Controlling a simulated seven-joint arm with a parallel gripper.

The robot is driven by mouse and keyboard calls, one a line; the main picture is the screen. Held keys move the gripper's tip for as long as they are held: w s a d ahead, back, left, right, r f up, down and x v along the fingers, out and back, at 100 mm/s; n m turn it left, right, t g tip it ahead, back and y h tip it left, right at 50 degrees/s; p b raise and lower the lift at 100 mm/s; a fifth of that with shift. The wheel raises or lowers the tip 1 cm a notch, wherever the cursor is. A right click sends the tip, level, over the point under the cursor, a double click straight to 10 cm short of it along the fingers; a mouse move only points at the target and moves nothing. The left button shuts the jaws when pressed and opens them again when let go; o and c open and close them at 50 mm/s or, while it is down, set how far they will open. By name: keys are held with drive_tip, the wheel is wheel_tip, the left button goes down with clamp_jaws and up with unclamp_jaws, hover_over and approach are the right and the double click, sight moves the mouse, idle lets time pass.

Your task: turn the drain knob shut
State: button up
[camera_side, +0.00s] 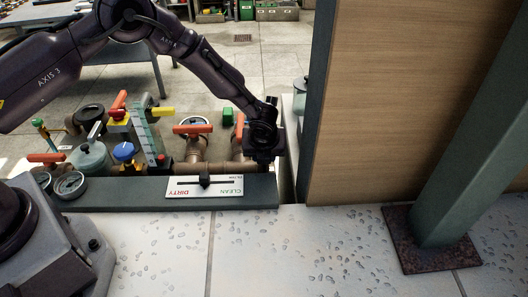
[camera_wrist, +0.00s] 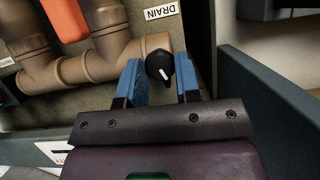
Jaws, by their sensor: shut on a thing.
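The drain knob (camera_wrist: 158,66) is black with a white pointer mark. In the wrist view it sits at the end of a brown pipe, below a white label reading DRAIN (camera_wrist: 160,12). My gripper (camera_wrist: 160,80) has its two blue fingers on either side of the knob and is shut on it. The pointer mark slants toward the lower right in the wrist view. In the side view my gripper (camera_side: 264,150) is low at the right end of the pipework, and it hides the knob there.
Brown pipes with orange-handled valves (camera_side: 192,129) stand just left of my gripper. A DIRTY/CLEAN slider panel (camera_side: 204,187) lies in front. The tiled floor in front is clear.

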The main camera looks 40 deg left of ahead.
drive_tip(key=m+h, duration=0.1)
drive_tip(key=m, duration=0.1)
drive_tip(key=m+t, duration=0.1)
drive_tip(key=m, duration=0.2)
drive_tip(key=shift+s+a+m+h, duration=0.1)
drive_tip(key=shift+a+m+h, duration=0.1)
drive_tip(key=shift+m+h, duration=0.15)
drive_tip(key=m+h, duration=0.1)
drive_tip(key=m, duration=0.1)
drive_tip(key=m+h, duration=0.1)
drive_tip(key=m, duration=0.2)
drive_tip(key=shift+a+h, duration=0.2)
drive_tip(key=shift+h, duration=0.05)
drive_tip(key=m+h, duration=0.1)
drive_tip(key=m, duration=0.1)
drive_tip(key=m+g, duration=0.1)
drive_tip(key=m, duration=0.2)
drive_tip(key=shift+a+m+h, duration=0.1)
drive_tip(key=shift+m+h, duration=0.25)
drive_tip(key=shift+h, duration=0.05)
drive_tip(key=m, duration=0.1)
drive_tip(key=m+g, duration=0.1)
drive_tip(key=m, duration=0.1)
drive_tip(key=m+h, duration=0.1)
drive_tip(key=m, duration=0.1)
drive_tip(key=shift+w+a+g, duration=0.1)
drive_tip(key=shift+w+g, duration=0.2)
drive_tip(key=shift+m, duration=0.4)
drive_tip(key=o, duration=0.9)
